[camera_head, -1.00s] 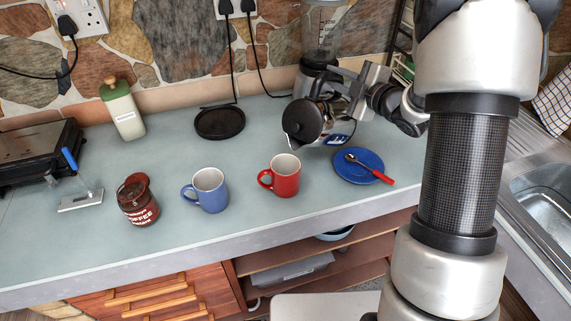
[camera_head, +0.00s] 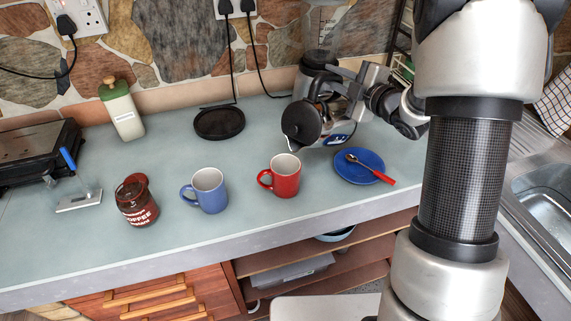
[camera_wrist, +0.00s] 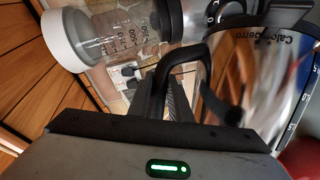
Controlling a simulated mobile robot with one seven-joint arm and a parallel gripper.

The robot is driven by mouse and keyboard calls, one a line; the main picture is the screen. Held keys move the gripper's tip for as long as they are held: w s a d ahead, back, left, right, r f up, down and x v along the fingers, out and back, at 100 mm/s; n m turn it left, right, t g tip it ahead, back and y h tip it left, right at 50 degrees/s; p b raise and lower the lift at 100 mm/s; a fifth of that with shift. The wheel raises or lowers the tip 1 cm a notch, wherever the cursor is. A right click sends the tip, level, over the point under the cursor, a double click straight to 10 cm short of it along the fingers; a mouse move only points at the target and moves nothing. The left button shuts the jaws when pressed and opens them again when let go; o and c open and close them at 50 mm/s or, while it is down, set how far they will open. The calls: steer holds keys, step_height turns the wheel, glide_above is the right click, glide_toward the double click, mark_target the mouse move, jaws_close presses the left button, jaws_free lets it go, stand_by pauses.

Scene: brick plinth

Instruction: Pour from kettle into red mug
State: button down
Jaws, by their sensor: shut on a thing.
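The kettle (camera_head: 302,123), with a black lid and shiny metal body, hangs above the counter, tilted with its lid facing the camera and its spout down and left. My gripper (camera_head: 335,84) is shut on its black handle; the handle (camera_wrist: 196,62) and metal body (camera_wrist: 268,75) also show in the wrist view. The red mug (camera_head: 286,180) stands upright just below and in front of the spout, handle to the left. The spout is above the mug's far side, apart from it. No liquid stream shows. The mug's contents cannot be made out.
A blue mug (camera_head: 208,191) and a coffee jar (camera_head: 137,203) stand left of the red mug. A blue plate (camera_head: 352,175) with a red-handled spoon (camera_head: 375,171) lies to the right. A blender (camera_head: 322,45) stands behind the kettle. A black round base (camera_head: 219,124) sits behind left.

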mark_target(321, 74)
steer(key=shift+s+a+r+n+t, duration=0.2)
steer(key=shift+s+a+r+n, duration=0.2)
steer(key=shift+r, duration=0.3)
steer(key=shift+s+a+r+n+t, duration=0.2)
steer(key=shift+s+a+r+n, duration=0.15)
steer(key=shift+r, duration=0.3)
stand_by(1.0)
steer(key=shift+n+t, duration=0.3)
steer(key=shift+n, duration=0.45)
steer(key=shift+s+a+r+b, duration=0.6)
steer(key=shift+s+b, duration=0.25)
steer(key=shift+b, duration=0.25)
steer(key=shift+s+a+r+b, duration=0.45)
steer(key=shift+s+a+b, duration=0.2)
steer(key=shift+s+b, duration=0.3)
stand_by(2.2)
steer(key=shift+w, duration=0.1)
